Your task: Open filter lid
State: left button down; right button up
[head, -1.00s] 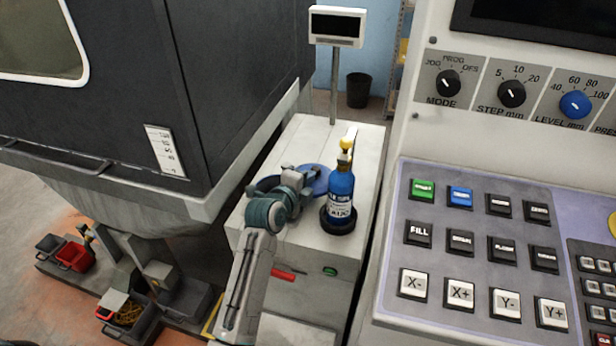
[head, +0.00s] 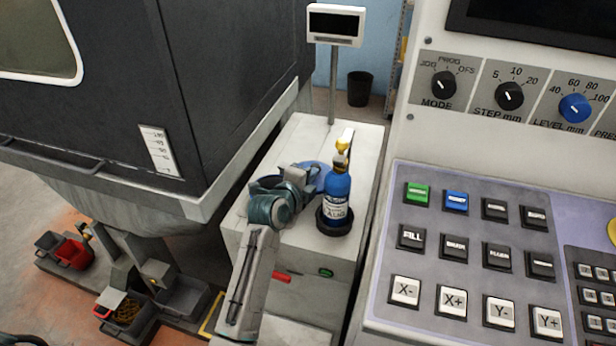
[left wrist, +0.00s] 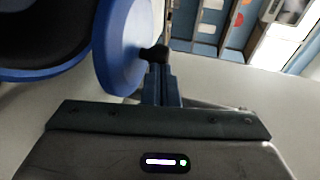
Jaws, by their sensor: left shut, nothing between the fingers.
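The filter's blue lid (left wrist: 122,45) stands tilted up on edge in the left wrist view, with a black knob (left wrist: 156,53) on its face. Left of it is a dark round opening with a blue rim (left wrist: 50,73). In the head view part of the blue lid (head: 321,173) shows behind my left gripper (head: 312,170), on top of the white cabinet. In the left wrist view my left gripper (left wrist: 160,82) is shut and empty, its fingertips close to the knob; whether they touch it I cannot tell. My right gripper is out of view.
A blue bottle (head: 337,196) with a yellow top stands in a black ring (head: 333,224) just right of my left gripper. A display on a pole (head: 335,25) rises behind. The control panel (head: 480,240) bounds the right, the dark machine (head: 235,90) the left.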

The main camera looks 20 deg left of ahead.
aim_at(319, 179)
pick_arm(q)
jog(key=shift+w+d+f, duration=0.1)
jog(key=shift+w+d, duration=0.25)
jog(key=shift+w, duration=0.2)
jog(key=shift+w+d, duration=0.3)
jog(key=shift+w, duration=0.25)
jog(key=shift+w+d+b, duration=0.15)
jog(key=shift+w+b, duration=0.15)
jog(key=shift+w, duration=0.25)
jog(key=shift+w+d, duration=0.1)
jog(key=shift+w, duration=0.1)
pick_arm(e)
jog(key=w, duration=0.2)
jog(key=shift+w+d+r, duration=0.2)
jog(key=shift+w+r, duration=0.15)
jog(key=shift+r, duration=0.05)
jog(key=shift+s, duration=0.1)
pick_arm(q)
jog(key=shift+s, duration=0.3)
jog(key=b+v, duration=0.1)
jog(key=v, duration=0.9)
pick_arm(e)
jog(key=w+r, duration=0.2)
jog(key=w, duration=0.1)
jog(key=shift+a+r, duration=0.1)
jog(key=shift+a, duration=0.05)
